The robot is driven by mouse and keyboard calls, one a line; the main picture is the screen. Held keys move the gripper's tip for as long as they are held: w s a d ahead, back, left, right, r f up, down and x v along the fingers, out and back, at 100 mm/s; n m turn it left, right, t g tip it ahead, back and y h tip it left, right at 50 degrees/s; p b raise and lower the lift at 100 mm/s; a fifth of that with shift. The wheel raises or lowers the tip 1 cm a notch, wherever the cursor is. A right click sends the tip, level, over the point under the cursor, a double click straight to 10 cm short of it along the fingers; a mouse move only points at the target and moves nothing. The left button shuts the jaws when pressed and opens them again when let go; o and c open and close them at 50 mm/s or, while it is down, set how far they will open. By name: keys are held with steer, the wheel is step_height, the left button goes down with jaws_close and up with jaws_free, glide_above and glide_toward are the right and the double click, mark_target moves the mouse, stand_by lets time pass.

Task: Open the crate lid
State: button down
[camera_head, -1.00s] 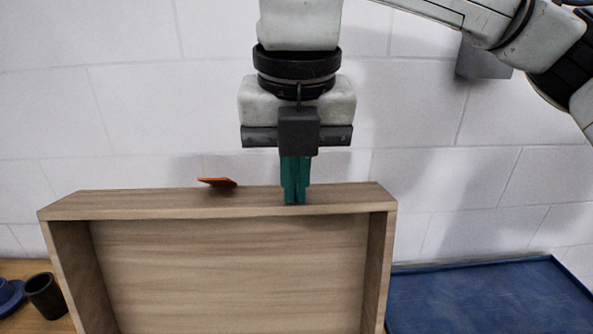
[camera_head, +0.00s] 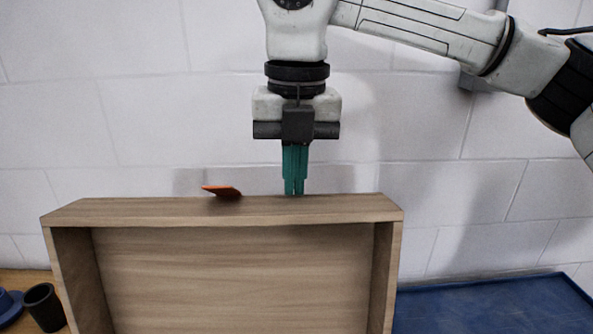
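The crate lid (camera_head: 236,270) is a wooden panel with raised side walls, seen standing up in front of me with its hollow inner face toward me. Its top edge (camera_head: 140,212) runs across the middle of the picture. An orange tab (camera_head: 222,192) sticks up at that edge, left of my gripper. My gripper (camera_head: 293,192) points down with its teal fingers together and nothing visible between them. The fingertips are at the far side of the lid's top edge; I cannot tell whether they touch it. The crate body is hidden.
A dark cup (camera_head: 44,307) and a blue item (camera_head: 9,308) sit on the wooden table at the lower left. A blue tray or mat (camera_head: 490,305) lies at the lower right. A white block wall stands behind, with clear space above the lid.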

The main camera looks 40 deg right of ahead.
step_height(320, 180, up, 10)
steer(key=w+p, duration=0.1)
steer(key=p, duration=0.7)
steer(key=shift+d, duration=0.4)
steer(key=shift+f, duration=0.1)
